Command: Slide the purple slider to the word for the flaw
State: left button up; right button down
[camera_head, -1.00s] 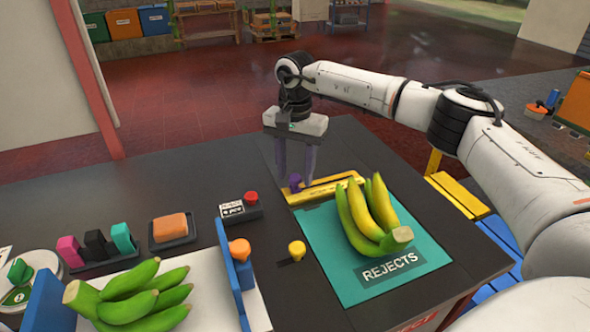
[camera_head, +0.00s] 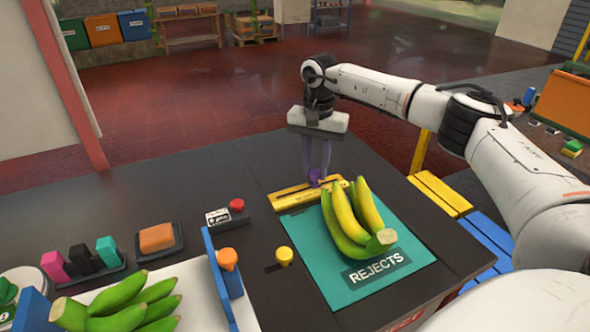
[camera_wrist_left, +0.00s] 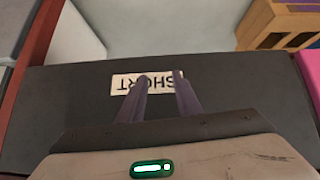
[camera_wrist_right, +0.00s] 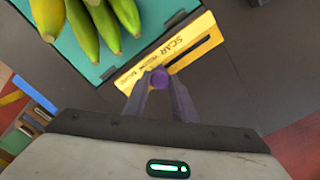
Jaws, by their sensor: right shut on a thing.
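The purple slider (camera_head: 315,181) stands on a yellow plate (camera_head: 290,199) behind the teal mat. My right gripper (camera_head: 317,178) is shut on its knob, which also shows in the right wrist view (camera_wrist_right: 159,77). There, the yellow plate (camera_wrist_right: 205,33) has a dark slot running from the knob to the upper right. The word SCAR reads clearly near that end; smaller words beside it are too blurred to read surely. The knob is around mid-plate, lower left of SCAR.
A yellow-green banana bunch (camera_head: 355,215) lies on the teal REJECTS mat (camera_head: 330,280), close to the plate. Green bananas (camera_head: 120,305) lie at front left. A box with a red button (camera_head: 228,213) stands left of the plate. The table behind the plate is clear.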

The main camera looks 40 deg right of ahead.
aim_at(318, 172)
jog(key=shift+s+d, duration=0.1)
jog(key=shift+d, duration=0.25)
jog(key=c, duration=1.5)
grip_release()
jog(key=shift+o, duration=0.2)
notch_tip(318, 172, up, 10)
jog(key=shift+r+b, duration=0.15)
jog(key=shift+b, duration=0.15)
